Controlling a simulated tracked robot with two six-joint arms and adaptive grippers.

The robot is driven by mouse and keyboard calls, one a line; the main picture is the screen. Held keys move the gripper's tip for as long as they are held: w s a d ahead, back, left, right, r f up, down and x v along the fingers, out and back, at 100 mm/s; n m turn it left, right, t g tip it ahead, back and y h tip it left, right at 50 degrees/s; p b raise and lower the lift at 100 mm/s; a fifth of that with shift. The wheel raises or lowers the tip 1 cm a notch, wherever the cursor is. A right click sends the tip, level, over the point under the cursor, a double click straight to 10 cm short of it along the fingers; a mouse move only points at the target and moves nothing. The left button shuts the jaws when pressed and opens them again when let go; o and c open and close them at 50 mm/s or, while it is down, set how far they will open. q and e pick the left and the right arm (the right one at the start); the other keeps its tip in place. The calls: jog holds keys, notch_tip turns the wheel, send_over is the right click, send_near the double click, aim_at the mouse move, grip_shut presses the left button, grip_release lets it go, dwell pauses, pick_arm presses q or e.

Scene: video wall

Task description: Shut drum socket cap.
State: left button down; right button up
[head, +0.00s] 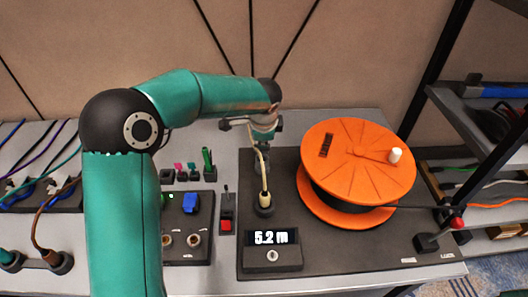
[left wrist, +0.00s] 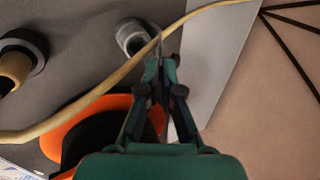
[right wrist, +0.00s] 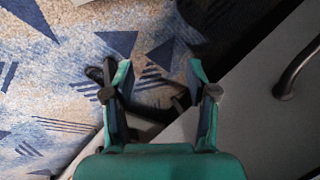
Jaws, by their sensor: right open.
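The orange drum (head: 357,165) stands on a dark base plate (head: 350,255) at the right of the head view. My left gripper (head: 262,150) points down behind the plugged-in cable, left of the drum. In the left wrist view its fingers (left wrist: 161,72) are close together at a round grey socket (left wrist: 130,38). A thin grey piece, perhaps the cap seen edge-on, shows at the fingertips; I cannot tell whether they touch it. In the head view the arm and gripper hide the socket. My right gripper (right wrist: 160,85) is open and empty, seen only in its wrist view.
A cream cable rises from a plug (head: 264,200) and passes close to my left gripper. A display box (head: 272,252) reads 5.2 m. A shelf rack (head: 480,130) is at right. Patterned carpet (right wrist: 60,90) lies below my right gripper.

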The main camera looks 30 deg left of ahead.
pick_arm(q)
jog(key=shift+s+d+f+t+y+b, duration=0.35)
jog(key=shift+t+b, duration=0.25)
jog(key=shift+b, duration=1.75)
jog(key=shift+s+d+f+t+y+b, duration=0.2)
jog(key=shift+s+f+t+y+b, duration=0.3)
jog(key=shift+b, duration=1.85)
jog(key=shift+r+b, duration=0.2)
jog(key=shift+b, duration=0.55)
jog(key=shift+t, duration=0.3)
jog(key=c, duration=1.4)
grip_release()
jog(key=shift+o, duration=0.2)
jog(key=v, duration=1.2)
jog(key=shift+w+r, duration=0.1)
